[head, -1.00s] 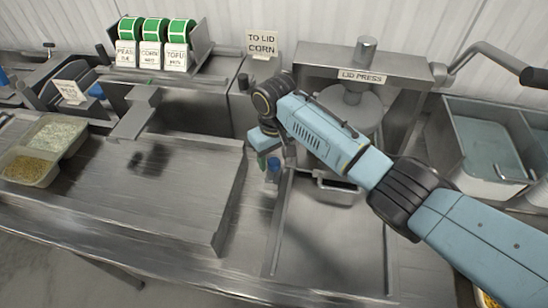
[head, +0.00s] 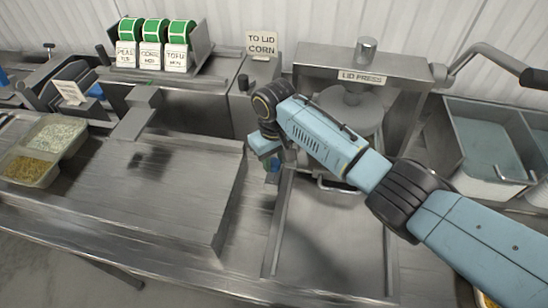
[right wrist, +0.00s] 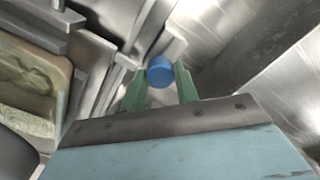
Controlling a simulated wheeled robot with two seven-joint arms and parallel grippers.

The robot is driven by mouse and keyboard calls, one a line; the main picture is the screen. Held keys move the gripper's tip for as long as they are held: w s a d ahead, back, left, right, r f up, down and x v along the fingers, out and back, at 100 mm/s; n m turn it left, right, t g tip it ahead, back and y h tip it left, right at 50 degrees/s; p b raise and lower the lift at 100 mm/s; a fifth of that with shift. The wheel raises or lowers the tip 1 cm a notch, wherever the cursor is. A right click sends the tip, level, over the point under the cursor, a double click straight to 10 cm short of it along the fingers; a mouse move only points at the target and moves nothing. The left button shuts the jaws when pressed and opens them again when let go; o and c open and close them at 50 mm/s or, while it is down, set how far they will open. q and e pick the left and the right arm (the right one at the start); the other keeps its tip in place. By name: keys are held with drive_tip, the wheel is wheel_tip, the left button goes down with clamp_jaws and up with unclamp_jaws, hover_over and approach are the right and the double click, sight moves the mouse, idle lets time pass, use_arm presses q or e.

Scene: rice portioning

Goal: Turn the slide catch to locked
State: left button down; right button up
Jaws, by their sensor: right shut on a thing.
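A small blue knob (right wrist: 160,72), which I take to be the slide catch, sits between the green fingers of my right gripper (right wrist: 161,90) in the right wrist view. The gripper is shut on it. In the head view the blue knob (head: 273,164) shows only in part below my right gripper (head: 268,164), at the left of the lid press (head: 362,77). My own wrist hides much of it. A slide handle (head: 334,187) shows under my right forearm, at the front of the press. The catch's locked or unlocked mark cannot be read. My left gripper is not in view.
A bare steel tray surface (head: 325,245) lies in front of the press. A raised steel board (head: 150,190) is at left, with a food container (head: 42,150) beyond it. A grey bin (head: 490,145) is at right.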

drive_tip(key=n+p, duration=0.2)
drive_tip(key=n, duration=0.2)
drive_tip(key=shift+r, duration=0.1)
drive_tip(key=n+p, duration=0.1)
drive_tip(key=n, duration=0.1)
drive_tip(key=shift+n, duration=0.3)
drive_tip(key=n+p, duration=0.1)
drive_tip(key=n, duration=0.1)
drive_tip(key=shift+n, duration=0.4)
drive_tip(key=n, duration=0.4)
drive_tip(key=shift+n, duration=2.1)
drive_tip(key=o, duration=1)
drive_tip(key=shift+c, duration=0.2)
